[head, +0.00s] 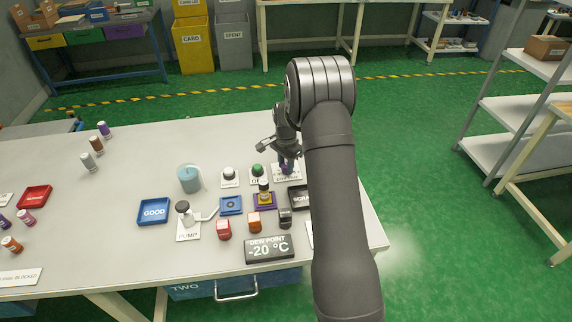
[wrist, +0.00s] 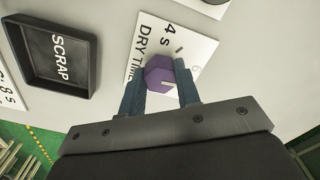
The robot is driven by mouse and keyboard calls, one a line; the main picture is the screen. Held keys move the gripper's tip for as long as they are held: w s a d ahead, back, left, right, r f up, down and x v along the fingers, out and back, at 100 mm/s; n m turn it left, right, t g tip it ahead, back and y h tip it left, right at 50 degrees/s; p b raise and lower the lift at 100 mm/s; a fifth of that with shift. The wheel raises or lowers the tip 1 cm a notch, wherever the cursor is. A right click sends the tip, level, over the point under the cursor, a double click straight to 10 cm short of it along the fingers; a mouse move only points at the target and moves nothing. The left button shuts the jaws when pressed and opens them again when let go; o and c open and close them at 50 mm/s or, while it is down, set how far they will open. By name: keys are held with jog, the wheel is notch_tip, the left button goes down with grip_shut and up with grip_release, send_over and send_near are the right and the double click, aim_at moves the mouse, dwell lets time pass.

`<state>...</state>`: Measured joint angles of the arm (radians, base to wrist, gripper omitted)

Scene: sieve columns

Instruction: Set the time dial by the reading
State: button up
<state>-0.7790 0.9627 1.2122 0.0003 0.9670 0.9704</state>
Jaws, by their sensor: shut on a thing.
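The time dial (wrist: 158,76) is a purple, many-sided knob with a pale mark on it, seen in the wrist view. It sits on a white plate (wrist: 151,35) lettered "DRY TIME" and "4 s", with another number partly hidden. My gripper (wrist: 161,88) has its two blue-grey fingers on either side of the knob, shut on it. In the head view my gripper (head: 286,166) is over the dial's plate, and the arm hides part of it. The reading display (head: 269,249) is a dark block at the table's front showing "DEW POINT -20 °C".
A black SCRAP tray (wrist: 60,56) lies close beside the dial plate. A blue GOOD tray (head: 153,211), a pump (head: 183,212), a teal jar (head: 189,179) and push buttons (head: 230,174) stand to the left. Several small bottles stand further left. The table's middle left is mostly clear.

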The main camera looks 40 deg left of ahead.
aim_at(286, 165)
jog(key=shift+m, duration=0.4)
jog(key=o, duration=1)
notch_tip(286, 165, up, 17)
jog(key=shift+r, duration=0.2)
notch_tip(286, 165, down, 18)
jog(key=shift+r, duration=0.25)
dwell(0.5)
